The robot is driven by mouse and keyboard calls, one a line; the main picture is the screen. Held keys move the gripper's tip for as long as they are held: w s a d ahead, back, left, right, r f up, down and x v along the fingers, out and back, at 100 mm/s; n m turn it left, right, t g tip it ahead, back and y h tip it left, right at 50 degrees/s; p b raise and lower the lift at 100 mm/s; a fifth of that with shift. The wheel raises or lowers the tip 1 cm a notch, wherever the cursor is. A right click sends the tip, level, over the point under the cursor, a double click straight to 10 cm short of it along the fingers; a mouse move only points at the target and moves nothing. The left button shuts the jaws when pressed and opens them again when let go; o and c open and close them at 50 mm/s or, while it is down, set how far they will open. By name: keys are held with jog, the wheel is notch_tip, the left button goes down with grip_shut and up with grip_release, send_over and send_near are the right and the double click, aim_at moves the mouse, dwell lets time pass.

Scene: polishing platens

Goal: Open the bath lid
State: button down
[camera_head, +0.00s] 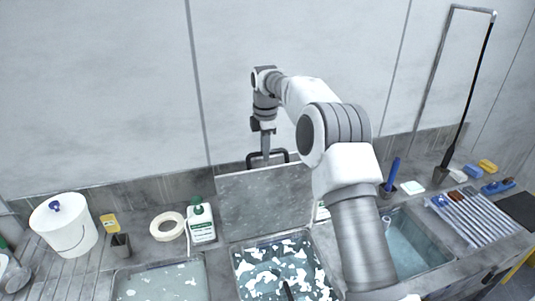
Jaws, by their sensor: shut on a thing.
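The bath lid (262,203) is a flat grey panel that stands raised, nearly upright, along the back edge of the middle bath (241,272). A dark handle (283,152) sits on its top edge. My gripper (265,153) points down at this handle and is shut on it. My arm covers the lid's right edge and part of the bath's right side. The bath below is uncovered, with pale patches on bluish liquid.
Another bath (160,284) lies at left and a basin (415,246) at right. A white bucket (64,226), tape roll (167,226) and white-green bottle (201,221) stand left of the lid. A blue tool in a cup (388,190) and a tool rack (472,218) are at right.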

jog(key=shift+w+a+f, duration=0.1)
jog(key=shift+w+a, duration=0.1)
jog(key=shift+w, duration=0.45)
jog(key=shift+w+r, duration=0.15)
jog(key=shift+r, duration=0.05)
jog(key=c, duration=1.2)
grip_release()
jog(key=o, duration=0.4)
jog(key=shift+w+a+f, duration=0.15)
jog(key=shift+w, duration=0.15)
jog(key=shift+s, duration=0.1)
jog(key=r, duration=0.7)
jog(key=shift+s+r, duration=0.2)
jog(key=shift+r, duration=0.05)
